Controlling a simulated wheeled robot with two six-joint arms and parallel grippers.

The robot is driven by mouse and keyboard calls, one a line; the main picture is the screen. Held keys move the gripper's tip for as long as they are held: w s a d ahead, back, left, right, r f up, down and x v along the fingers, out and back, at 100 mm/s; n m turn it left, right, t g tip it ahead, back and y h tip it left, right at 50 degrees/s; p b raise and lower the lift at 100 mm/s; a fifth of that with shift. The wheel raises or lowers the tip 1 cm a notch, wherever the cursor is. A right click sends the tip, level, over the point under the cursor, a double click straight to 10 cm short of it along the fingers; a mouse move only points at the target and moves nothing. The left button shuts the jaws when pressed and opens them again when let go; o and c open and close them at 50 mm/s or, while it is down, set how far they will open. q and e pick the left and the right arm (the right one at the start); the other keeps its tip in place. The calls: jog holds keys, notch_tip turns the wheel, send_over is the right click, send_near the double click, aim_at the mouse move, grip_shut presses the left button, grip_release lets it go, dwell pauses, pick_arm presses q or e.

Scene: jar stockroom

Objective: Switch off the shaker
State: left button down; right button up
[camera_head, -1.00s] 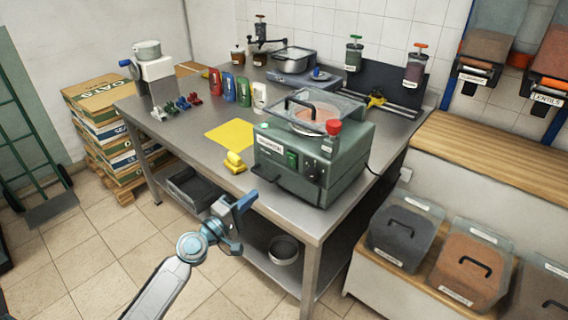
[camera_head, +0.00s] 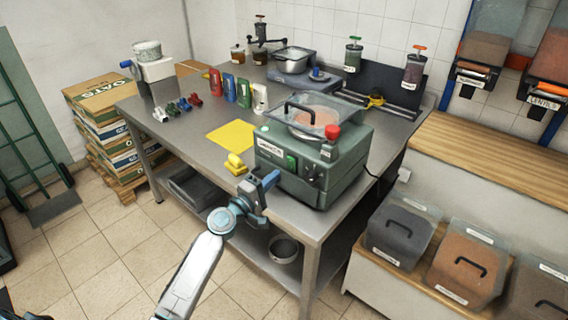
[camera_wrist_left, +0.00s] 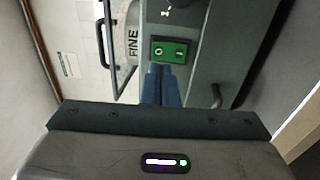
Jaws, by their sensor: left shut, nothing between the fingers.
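The shaker (camera_head: 325,165) is a green-grey machine with a clear lidded top and a red knob. It stands on the steel table's front right part. Its green rocker switch (camera_head: 291,160) is on the front face, beside a white label. In the left wrist view the switch (camera_wrist_left: 170,52) shows "O" and "I" marks and looks lit green. My left gripper (camera_head: 271,179) is shut and empty, with blue fingertips just in front of the shaker's front face, a little below and left of the switch. In the wrist view the fingertips (camera_wrist_left: 161,70) point at the switch, close to it; contact cannot be told.
A yellow clamp-like item (camera_head: 236,162) and a yellow sheet (camera_head: 231,136) lie left of the shaker. A bar handle (camera_wrist_left: 215,97) juts from the shaker near the fingers. Floor in front of the table is clear.

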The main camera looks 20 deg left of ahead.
aim_at(291, 161)
pick_arm(q)
jog(key=p+x, duration=0.1)
jog(key=x, duration=0.4)
jog(key=shift+w, duration=0.1)
pick_arm(e)
jog(key=shift+s+r, duration=0.45)
jog(key=shift+r, duration=0.2)
pick_arm(q)
jog(key=r+p, duration=0.1)
jog(key=p, duration=0.3)
jog(key=shift+w+d+r+g, duration=0.1)
jog(key=shift+w+r+g, duration=0.1)
jog(key=shift+g, duration=0.2)
jog(key=shift+f+b, duration=0.35)
jog(key=shift+f, duration=0.1)
pick_arm(e)
notch_tip(291, 161, up, 3)
jog(key=shift+r, duration=0.1)
